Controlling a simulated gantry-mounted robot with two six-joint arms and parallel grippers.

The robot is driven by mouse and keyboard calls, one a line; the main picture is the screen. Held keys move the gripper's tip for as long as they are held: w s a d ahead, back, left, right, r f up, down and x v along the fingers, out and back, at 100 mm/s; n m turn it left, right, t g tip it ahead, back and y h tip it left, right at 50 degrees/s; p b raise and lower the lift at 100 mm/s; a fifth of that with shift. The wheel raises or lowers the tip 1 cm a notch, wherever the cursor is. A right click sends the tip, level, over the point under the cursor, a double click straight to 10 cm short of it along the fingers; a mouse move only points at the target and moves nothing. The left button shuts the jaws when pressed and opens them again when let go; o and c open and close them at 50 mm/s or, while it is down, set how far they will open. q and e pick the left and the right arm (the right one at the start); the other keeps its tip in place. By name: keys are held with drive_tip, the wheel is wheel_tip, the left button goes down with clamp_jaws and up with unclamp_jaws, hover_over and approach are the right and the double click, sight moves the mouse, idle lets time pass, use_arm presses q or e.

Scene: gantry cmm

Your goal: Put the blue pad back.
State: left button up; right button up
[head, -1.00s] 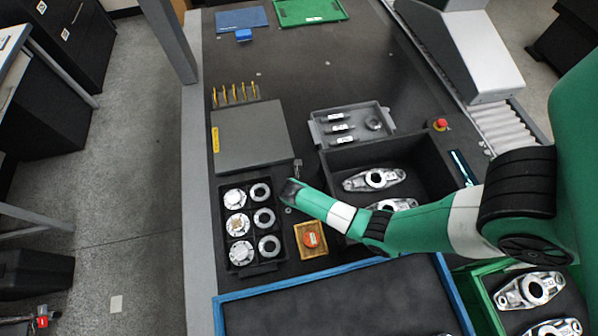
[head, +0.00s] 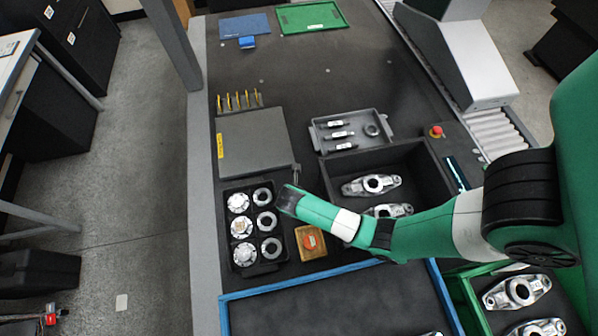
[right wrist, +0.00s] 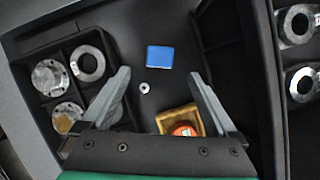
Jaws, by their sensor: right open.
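A small blue pad (right wrist: 160,57) lies flat on the dark table in the right wrist view. My right gripper (right wrist: 160,76) is open, its fingers either side of the view, and the pad shows between and just beyond the fingertips. They do not touch it. In the head view the end of my right arm (head: 288,199) is over the table beside the parts tray, and the pad there is hidden behind it. Another small blue piece (head: 247,42) sits at the front edge of a blue mat (head: 240,26) at the far end. My left gripper is not in view.
A black tray of metal parts (head: 228,262) is left of my right gripper. A wooden tray with a red-orange piece (head: 311,242) and a small metal ring (right wrist: 144,88) are close by. A deep black bin (head: 425,165) stands to the right. The far table is mostly clear.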

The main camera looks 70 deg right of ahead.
drive_tip(key=shift+v, duration=1.2)
